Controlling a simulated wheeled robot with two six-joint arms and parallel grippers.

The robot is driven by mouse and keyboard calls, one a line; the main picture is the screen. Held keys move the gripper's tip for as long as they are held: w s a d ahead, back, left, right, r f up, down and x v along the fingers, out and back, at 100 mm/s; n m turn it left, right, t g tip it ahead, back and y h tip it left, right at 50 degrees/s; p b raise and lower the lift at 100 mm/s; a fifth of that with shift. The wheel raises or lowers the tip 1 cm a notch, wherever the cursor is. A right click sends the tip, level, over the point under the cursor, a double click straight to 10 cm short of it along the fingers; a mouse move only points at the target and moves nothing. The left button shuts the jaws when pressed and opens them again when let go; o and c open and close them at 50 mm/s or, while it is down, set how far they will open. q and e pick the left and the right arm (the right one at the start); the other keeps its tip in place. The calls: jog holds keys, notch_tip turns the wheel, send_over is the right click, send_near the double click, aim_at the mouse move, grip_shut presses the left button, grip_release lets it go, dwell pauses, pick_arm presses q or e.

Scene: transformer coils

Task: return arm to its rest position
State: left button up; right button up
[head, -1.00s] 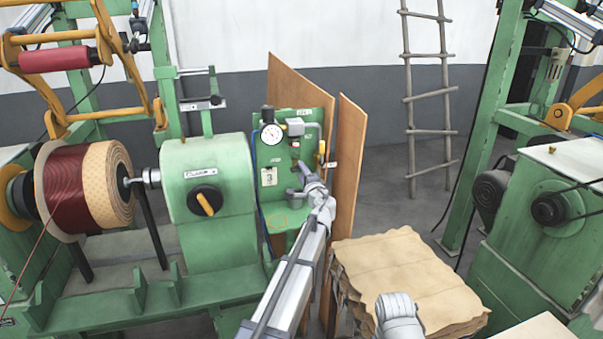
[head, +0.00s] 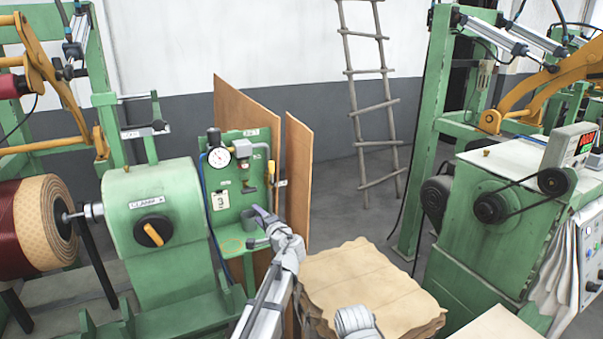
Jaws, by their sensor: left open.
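My left arm reaches up from the bottom of the head view. Its left gripper (head: 262,219) is open in front of the green panel with the gauge, low on its right side and near a small grey cup-like fitting (head: 249,216). I see nothing held between its fingers. A rounded grey-white part of my other arm (head: 355,321) shows at the bottom edge, in front of the paper stack. The right gripper itself is not visible.
The green panel (head: 233,190) carries a gauge, a valve and a tag. Brown boards (head: 298,170) stand behind it. A paper stack (head: 365,280) lies right of my arm. Green machines stand left (head: 155,220) and right (head: 490,230). A ladder (head: 372,110) leans at the back wall.

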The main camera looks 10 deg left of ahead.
pick_arm(q)
jog(key=s+d+f+n+g+h, duration=0.2)
jog(key=s+d+f+n+g, duration=0.15)
jog(key=s+f, duration=0.5)
jog(key=s+d+f+n+g+h, duration=0.2)
jog(key=s+d+f+g, duration=0.25)
jog(key=s, duration=0.65)
jog(key=s+d+f+g+h, duration=0.2)
jog(key=s+d, duration=0.3)
jog(key=s, duration=0.4)
jog(key=s+d+f+g+h, duration=0.3)
jog(key=s+d, duration=0.3)
jog(key=s, duration=0.3)
jog(key=shift+s+f, duration=0.15)
jog(key=shift+f, duration=0.5)
